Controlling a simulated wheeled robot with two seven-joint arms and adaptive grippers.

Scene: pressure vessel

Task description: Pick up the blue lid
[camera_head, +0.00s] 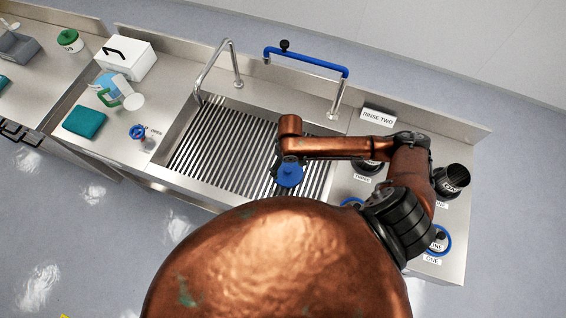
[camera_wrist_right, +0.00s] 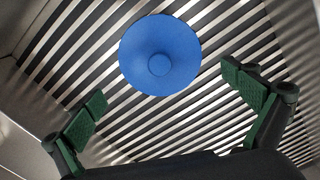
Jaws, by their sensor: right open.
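The blue lid (camera_head: 289,173) is round with a raised centre knob. It is over the slatted sink rack, just below my right wrist in the head view. The right wrist view shows the lid (camera_wrist_right: 160,55) from above, at upper middle against the slats. My right gripper (camera_wrist_right: 163,86) is open, with its green-padded fingers apart on either side of the lid. No contact with the lid shows. In the head view my wrist hides most of this gripper. My left gripper is not in view.
The slatted rack (camera_head: 218,150) sits in a steel sink with a blue-handled rail (camera_head: 306,60) behind. Labelled stations, including a dark cup (camera_head: 452,178) and a blue-ringed one (camera_head: 438,243), stand right. A teal cloth (camera_head: 85,122) and white box (camera_head: 126,60) are left.

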